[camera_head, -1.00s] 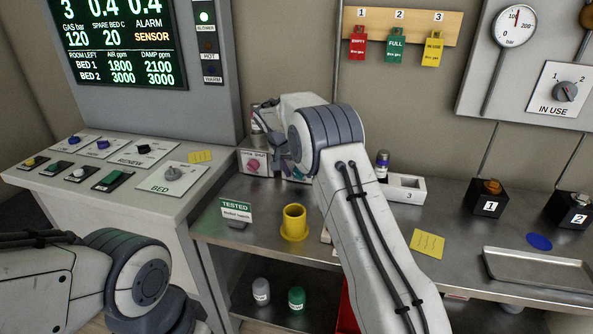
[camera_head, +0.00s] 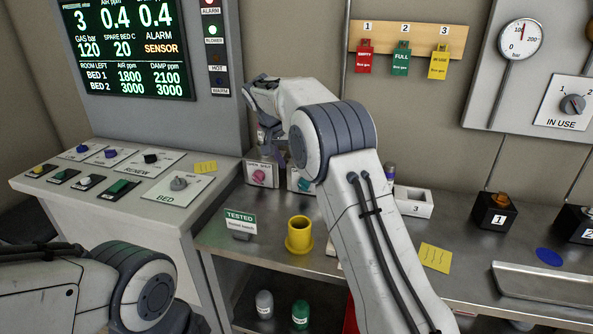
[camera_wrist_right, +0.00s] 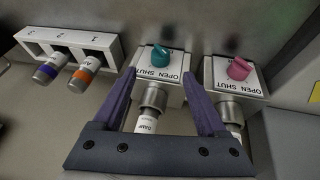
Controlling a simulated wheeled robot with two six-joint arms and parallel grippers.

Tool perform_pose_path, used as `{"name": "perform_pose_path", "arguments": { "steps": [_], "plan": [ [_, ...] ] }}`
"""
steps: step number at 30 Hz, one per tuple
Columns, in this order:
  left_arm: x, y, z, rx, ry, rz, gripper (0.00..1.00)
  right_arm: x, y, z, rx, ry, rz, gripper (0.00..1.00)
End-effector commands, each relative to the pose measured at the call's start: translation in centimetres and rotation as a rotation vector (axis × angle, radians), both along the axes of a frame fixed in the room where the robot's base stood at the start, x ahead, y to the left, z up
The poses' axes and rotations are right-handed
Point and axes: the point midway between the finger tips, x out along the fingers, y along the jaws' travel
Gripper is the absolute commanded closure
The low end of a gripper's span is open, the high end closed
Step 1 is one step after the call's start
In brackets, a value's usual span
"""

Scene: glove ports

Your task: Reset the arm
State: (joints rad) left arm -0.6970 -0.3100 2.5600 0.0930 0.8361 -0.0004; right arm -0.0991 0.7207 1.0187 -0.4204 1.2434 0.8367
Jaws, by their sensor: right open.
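My right gripper (camera_head: 264,142) is at the back of the bench, above the open/shut valves, partly hidden by my own arm. In the right wrist view its two fingers (camera_wrist_right: 158,76) are spread apart with nothing held between them. Beyond them is a white valve block with a teal knob (camera_wrist_right: 160,56), and a white-labelled cylinder (camera_wrist_right: 147,120) fitted to it shows between the fingers. A second block with a pink knob (camera_wrist_right: 239,69) stands to the right; this pink knob also shows in the head view (camera_head: 259,176). Of my left arm only a link shows at lower left; its gripper is out of frame.
A yellow cup (camera_head: 299,236) and a green "TESTED" sign (camera_head: 240,222) stand on the bench (camera_head: 270,250). A white holder (camera_head: 413,203) marked 3 is right of my arm. A tray (camera_head: 540,283) lies at right. The sloped control panel (camera_head: 130,195) is at left.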

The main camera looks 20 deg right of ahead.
Motion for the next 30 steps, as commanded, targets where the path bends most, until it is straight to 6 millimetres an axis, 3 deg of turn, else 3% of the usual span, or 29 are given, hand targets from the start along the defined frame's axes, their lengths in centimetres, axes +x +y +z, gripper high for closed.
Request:
{"name": "perform_pose_path", "arguments": {
  "steps": [12, 14, 17, 20, 24, 30],
  "plan": [
    [0.0, 0.0, 0.0, 0.000, 0.000, 0.000, 0.50, -0.2, 0.4, 0.5, 0.002, 0.002, 0.009, 0.25],
    [0.0, 0.0, 0.1, 0.000, 0.000, 0.000, 0.50, -0.7, 1.2, 0.8, 0.008, 0.009, 0.033, 0.25],
    [0.0, 0.0, 0.5, 0.000, 0.000, 0.000, 0.50, -2.8, 4.1, 1.5, 0.030, 0.041, 0.130, 0.25],
    [0.0, 0.0, 0.9, 0.000, 0.000, 0.000, 0.50, -6.6, 8.2, 2.1, 0.065, 0.091, 0.284, 0.25],
    [0.0, 0.0, 1.5, 0.000, 0.000, 0.000, 0.50, -14.1, 13.5, 2.5, 0.118, 0.165, 0.525, 0.25],
    [0.0, 0.0, 2.3, 0.000, 0.000, 0.000, 0.50, -26.3, 17.7, 1.6, 0.187, 0.257, 0.849, 0.25]
  ]
}}
